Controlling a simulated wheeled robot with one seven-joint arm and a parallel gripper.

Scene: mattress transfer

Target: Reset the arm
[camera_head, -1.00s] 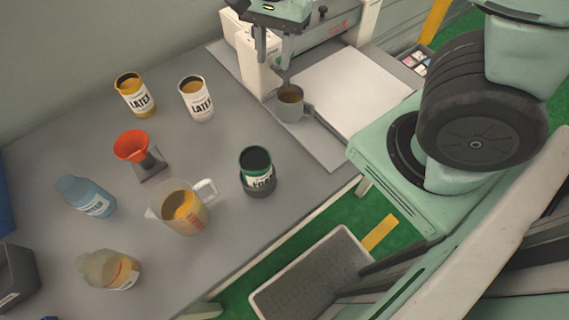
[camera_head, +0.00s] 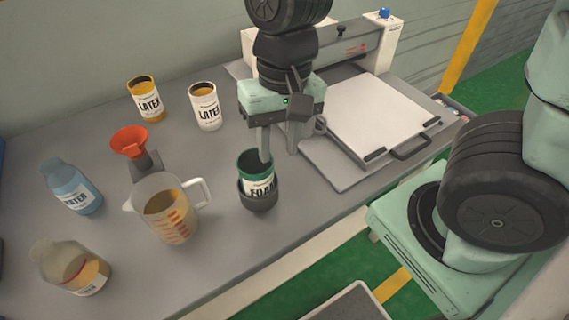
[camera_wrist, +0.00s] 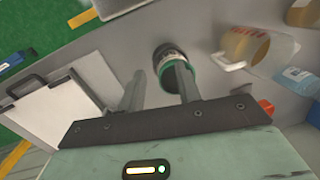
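My gripper (camera_head: 278,154) is open and empty, with its two fingers apart and pointing down. In the head view it hangs in front of the press, and one finger overlaps the top of the green FOAM can (camera_head: 258,176). In the wrist view my gripper (camera_wrist: 158,80) shows both fingers apart with nothing between them, and the dark-mouthed green can (camera_wrist: 172,55) lies beyond them.
A press with a white plate (camera_head: 372,112) and handle stands at the back right. A measuring jug (camera_head: 168,212), orange funnel (camera_head: 130,142), WATER bottle (camera_head: 72,186), amber bottle (camera_head: 75,268) and two LATEX cans (camera_head: 146,98) (camera_head: 206,106) stand on the grey table (camera_head: 225,235).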

